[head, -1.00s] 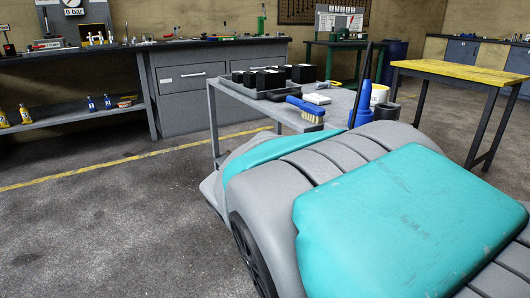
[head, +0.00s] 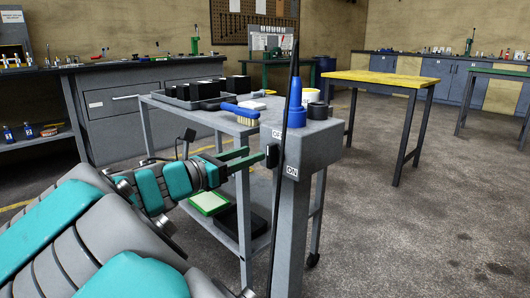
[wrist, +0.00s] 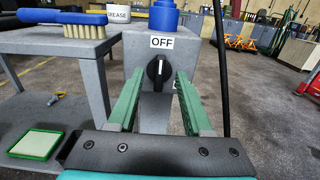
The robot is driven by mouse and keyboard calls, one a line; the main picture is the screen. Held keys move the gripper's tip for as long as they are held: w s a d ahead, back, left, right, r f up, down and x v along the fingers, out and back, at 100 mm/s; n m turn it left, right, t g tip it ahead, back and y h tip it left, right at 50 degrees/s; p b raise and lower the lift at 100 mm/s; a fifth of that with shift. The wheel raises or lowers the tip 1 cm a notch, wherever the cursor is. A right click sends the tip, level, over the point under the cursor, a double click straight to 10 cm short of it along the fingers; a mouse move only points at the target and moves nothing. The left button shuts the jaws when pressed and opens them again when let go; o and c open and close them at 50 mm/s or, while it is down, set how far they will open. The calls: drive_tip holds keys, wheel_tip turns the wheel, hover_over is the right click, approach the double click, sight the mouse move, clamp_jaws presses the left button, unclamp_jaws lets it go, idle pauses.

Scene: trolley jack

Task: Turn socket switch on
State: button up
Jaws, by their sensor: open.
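The switch is a black rotary knob on the side of a grey post. In the wrist view the knob (wrist: 158,70) sits below an "OFF" label (wrist: 161,42), and its white mark appears to point up towards that label. In the head view the knob (head: 271,155) lies between the "OFF" label (head: 277,134) and an "ON" label (head: 292,172). My gripper (head: 257,156) is open, with its green fingers pointing at the knob. In the wrist view my gripper (wrist: 158,76) has one finger on each side of the knob; I cannot tell whether either touches it.
The grey post (head: 315,145) carries a blue bottle (head: 296,115). A thin black rod (head: 285,170) stands in front of it. A grey trolley (head: 150,104) with a blue brush (head: 240,110) adjoins it.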

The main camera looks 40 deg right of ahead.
sight(268, 148)
drive_tip(key=shift+w+d, duration=0.2)
drive_tip(key=shift+d, duration=2.8)
drive_tip(key=shift+c, duration=0.3)
clamp_jaws()
